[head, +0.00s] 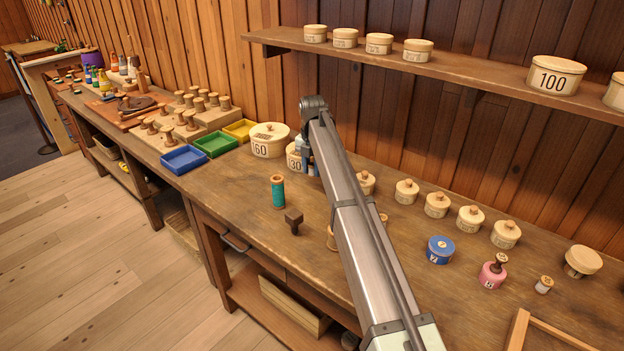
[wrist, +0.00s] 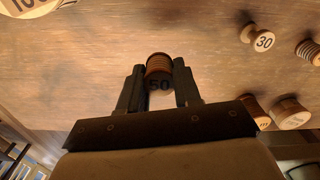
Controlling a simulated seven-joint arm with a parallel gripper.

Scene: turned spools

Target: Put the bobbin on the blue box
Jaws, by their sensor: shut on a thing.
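In the wrist view, my gripper (wrist: 159,84) is shut on a bobbin (wrist: 159,66) wound with orange-brown thread and marked 50. The bobbin sits between the two dark fingers, over the brown bench top.
Cream lidded boxes (head: 437,205) line the bench's back, below a shelf (head: 450,75).

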